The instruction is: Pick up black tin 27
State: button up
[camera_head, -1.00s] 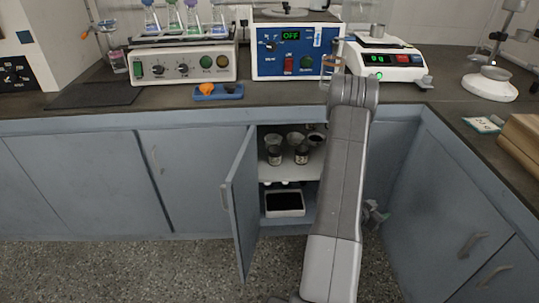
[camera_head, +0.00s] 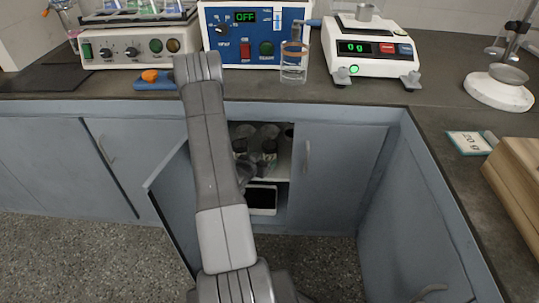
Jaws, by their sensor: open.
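In the head view, small dark containers with pale labels stand on the upper shelf of the open cabinet. One dark container (camera_head: 269,147) shows right of my arm, and another (camera_head: 240,146) is close beside the arm. The labels are too small to read, so I cannot tell which is black tin 27. My gripper (camera_head: 252,172) is open, low in front of the cabinet opening, just below the dark containers. The arm partly hides the gripper and the left part of the opening. I cannot tell whether the gripper touches anything.
The cabinet door (camera_head: 172,205) stands open at left. A white tray (camera_head: 262,200) with a dark inside sits on the lower shelf. On the counter are a blue device (camera_head: 232,50) reading OFF, a glass beaker (camera_head: 293,62) and a white balance (camera_head: 372,55).

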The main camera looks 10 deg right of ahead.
aim_at(267, 155)
jog(key=b+x, duration=0.1)
jog(key=x, duration=0.6)
jog(key=shift+w+d+r+b, duration=0.1)
jog(key=shift+w+d+b, duration=0.1)
jog(key=shift+w+b, duration=0.1)
jog(key=c, duration=1.1)
